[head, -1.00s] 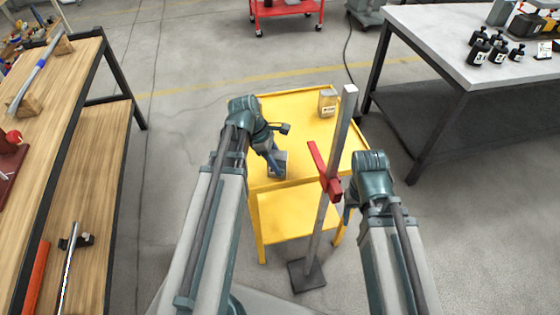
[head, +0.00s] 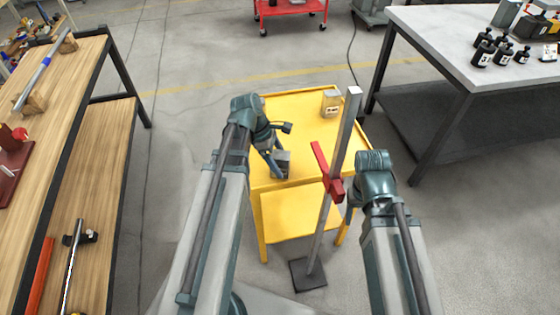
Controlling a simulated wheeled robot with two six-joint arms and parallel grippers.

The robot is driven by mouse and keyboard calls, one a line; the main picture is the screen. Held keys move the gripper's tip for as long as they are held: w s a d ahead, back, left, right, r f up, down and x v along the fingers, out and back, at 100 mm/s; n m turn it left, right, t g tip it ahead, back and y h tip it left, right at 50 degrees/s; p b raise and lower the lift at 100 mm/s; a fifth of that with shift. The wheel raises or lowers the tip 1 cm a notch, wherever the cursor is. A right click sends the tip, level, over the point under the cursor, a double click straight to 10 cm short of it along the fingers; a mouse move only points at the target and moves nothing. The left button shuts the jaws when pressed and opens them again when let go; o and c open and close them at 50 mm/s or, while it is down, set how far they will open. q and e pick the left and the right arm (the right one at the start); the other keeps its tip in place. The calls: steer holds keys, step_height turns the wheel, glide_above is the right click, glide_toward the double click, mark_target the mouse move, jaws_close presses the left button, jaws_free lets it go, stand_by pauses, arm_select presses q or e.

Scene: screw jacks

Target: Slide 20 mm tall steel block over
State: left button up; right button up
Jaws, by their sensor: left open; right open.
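A small grey block (head: 285,160) sits on the top tray of the yellow cart (head: 305,118), near its left front part. It looks like the steel block; its height cannot be read. My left gripper (head: 278,150) is open at the block, with one finger beyond it and one at its near left side. Whether the fingers touch it cannot be told. My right gripper (head: 347,211) is open and low at the cart's right front, beside the upright post, mostly hidden by its own wrist.
A grey post (head: 343,135) with a red sliding arm (head: 330,176) stands on a dark base (head: 308,275) before the cart. A labelled container (head: 331,103) is at the cart's back right. A wooden bench (head: 75,85) is left, a grey table (head: 440,45) right.

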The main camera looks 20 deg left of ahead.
arm_select(q)
steer(key=w+p+v, duration=0.1)
steer(key=p+v, duration=1)
steer(key=v, duration=0.2)
steer(key=shift+s+p, duration=0.3)
steer(key=shift+s, duration=0.2)
arm_select(e)
step_height(320, 180, up, 12)
arm_select(q)
steer(key=shift+s, duration=0.1)
arm_select(e)
steer(key=shift+s, duration=0.1)
